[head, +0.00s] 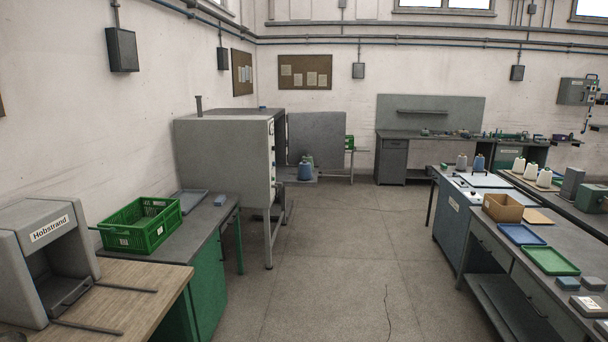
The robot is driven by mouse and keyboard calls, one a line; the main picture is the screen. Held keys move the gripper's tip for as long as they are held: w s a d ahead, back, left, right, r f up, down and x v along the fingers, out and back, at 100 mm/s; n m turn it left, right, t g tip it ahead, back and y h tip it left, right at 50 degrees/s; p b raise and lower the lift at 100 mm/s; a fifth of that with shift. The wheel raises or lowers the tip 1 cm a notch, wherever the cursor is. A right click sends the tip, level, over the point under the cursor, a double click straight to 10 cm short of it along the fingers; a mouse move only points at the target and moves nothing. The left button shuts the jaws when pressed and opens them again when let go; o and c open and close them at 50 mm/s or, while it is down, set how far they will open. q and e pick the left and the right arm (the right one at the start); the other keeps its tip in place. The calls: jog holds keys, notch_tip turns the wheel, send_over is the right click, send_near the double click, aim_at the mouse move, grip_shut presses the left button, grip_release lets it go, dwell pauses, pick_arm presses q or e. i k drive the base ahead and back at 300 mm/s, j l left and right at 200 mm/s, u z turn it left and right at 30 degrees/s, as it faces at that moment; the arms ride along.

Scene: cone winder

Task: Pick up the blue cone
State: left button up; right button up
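A blue cone (478,162) stands upright on the far end of the right-hand bench, beside a pale grey cone (461,161). Another blue, cone-like item (304,172) stands on a small shelf by the grey cabinet at the back, with something green right behind it. Both are small and far off. Neither of my grippers is in view.
Several white cones (518,165) stand on the right bench, nearer a cardboard box (502,208), a blue tray (521,235) and a green tray (551,261). A green crate (141,224) sits on the left bench. The floor (340,265) between is clear except for a thin dark line.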

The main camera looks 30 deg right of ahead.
aim_at(305, 169)
jog(key=i+l+z, duration=0.3)
jog(key=i+l, duration=0.15)
jog(key=i+l+z, duration=0.3)
jog(key=i, duration=0.35)
jog(key=i+l+z, duration=0.2)
jog(key=i+z, duration=0.15)
jog(key=i, duration=0.2)
jog(key=i+z, duration=0.3)
jog(key=i, duration=2.5)
